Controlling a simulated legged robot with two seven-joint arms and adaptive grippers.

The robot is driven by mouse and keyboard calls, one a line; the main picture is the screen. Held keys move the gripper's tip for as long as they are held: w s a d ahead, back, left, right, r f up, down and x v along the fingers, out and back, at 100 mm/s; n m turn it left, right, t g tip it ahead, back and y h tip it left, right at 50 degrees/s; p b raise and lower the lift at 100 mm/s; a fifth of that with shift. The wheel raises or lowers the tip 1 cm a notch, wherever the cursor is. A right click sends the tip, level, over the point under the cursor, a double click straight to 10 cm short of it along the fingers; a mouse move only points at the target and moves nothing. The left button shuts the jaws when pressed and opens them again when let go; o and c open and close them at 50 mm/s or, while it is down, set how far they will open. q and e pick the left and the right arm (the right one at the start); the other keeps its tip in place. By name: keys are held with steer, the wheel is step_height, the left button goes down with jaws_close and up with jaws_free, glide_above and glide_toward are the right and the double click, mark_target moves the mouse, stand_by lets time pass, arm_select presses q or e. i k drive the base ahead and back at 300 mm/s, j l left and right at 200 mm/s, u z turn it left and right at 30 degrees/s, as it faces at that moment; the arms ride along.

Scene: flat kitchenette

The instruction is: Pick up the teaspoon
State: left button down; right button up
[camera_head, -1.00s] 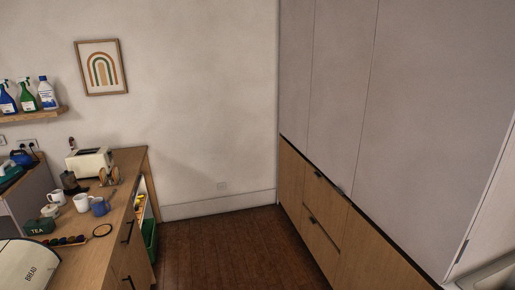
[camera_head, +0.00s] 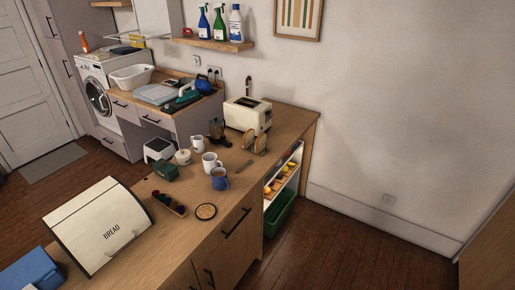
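A small, thin dark shape (camera_head: 244,166) lies flat on the wooden counter, right of the mugs and in front of the toast rack. It may be the teaspoon, but it is too small to tell for sure. A blue mug (camera_head: 220,180) stands just left of it. Neither of my grippers shows in the head view.
The counter (camera_head: 225,222) also bears white mugs (camera_head: 211,163), a moka pot (camera_head: 217,131), a toaster (camera_head: 247,115), a toast rack (camera_head: 257,145), a green tea box (camera_head: 165,170), a round coaster (camera_head: 206,211) and a bread bin (camera_head: 98,226). Floor (camera_head: 350,245) is clear at right.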

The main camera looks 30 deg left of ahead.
mark_target(249, 161)
steer(key=i+l+u, duration=0.1)
steer(key=i, duration=2.1)
steer(key=i+u, duration=0.3)
steer(key=u, duration=0.2)
steer(key=i+l+u, duration=0.2)
steer(key=u, duration=0.25)
steer(key=i+l+u, duration=0.25)
steer(key=u, duration=0.25)
steer(key=i, duration=0.05)
